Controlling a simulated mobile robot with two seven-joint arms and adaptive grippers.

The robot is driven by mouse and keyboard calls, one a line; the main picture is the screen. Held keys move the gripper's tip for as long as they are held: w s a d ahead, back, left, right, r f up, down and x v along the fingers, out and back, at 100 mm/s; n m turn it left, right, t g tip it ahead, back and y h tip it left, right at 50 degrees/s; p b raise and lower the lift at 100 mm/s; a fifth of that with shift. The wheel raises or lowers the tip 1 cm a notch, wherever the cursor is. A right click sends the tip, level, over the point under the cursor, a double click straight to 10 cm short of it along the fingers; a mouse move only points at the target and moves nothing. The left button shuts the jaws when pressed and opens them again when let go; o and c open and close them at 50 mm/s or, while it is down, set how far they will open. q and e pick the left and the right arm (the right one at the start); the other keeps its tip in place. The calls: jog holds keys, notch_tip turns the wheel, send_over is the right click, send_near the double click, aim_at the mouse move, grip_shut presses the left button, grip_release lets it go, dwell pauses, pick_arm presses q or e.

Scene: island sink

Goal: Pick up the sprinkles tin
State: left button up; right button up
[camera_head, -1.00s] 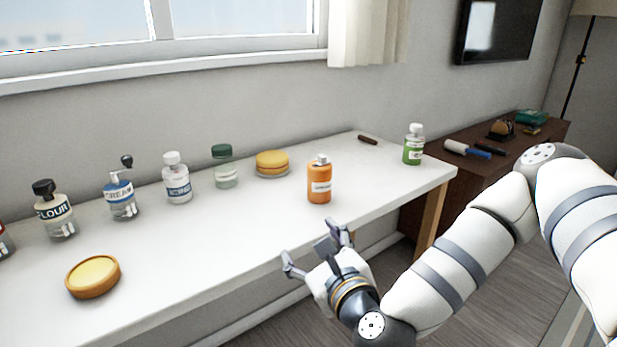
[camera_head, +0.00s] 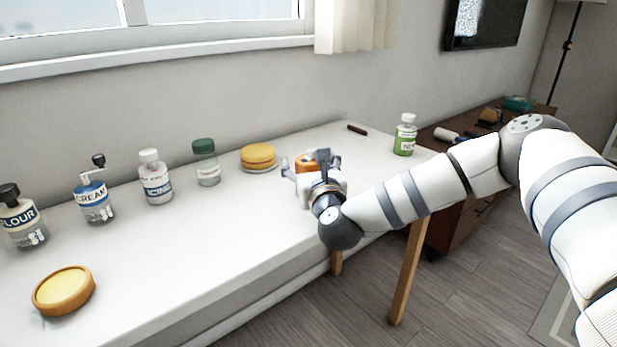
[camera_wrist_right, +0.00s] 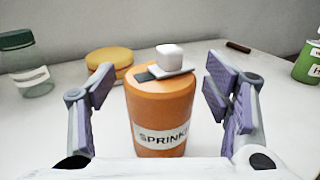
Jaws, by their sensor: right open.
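The sprinkles tin (camera_wrist_right: 160,115) is an orange cylinder with a white cap and a white label. In the right wrist view it stands upright on the white table, between the two fingers of my right gripper (camera_wrist_right: 160,92). The fingers are open, with a gap on each side of the tin. In the head view my right gripper (camera_head: 312,168) hides most of the tin; only its orange top (camera_head: 306,160) shows behind the fingers. My left gripper is not in view.
On the white table (camera_head: 170,250), a yellow cake (camera_head: 258,156) and a green-capped jar (camera_head: 206,163) stand left of the tin. A green bottle (camera_head: 405,136) stands to the right. Icing (camera_head: 155,178), cream (camera_head: 95,195) and flour (camera_head: 20,217) bottles line the left. The table's front middle is clear.

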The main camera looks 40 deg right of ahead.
jog(key=c, duration=1.3)
jog(key=shift+c, duration=0.2)
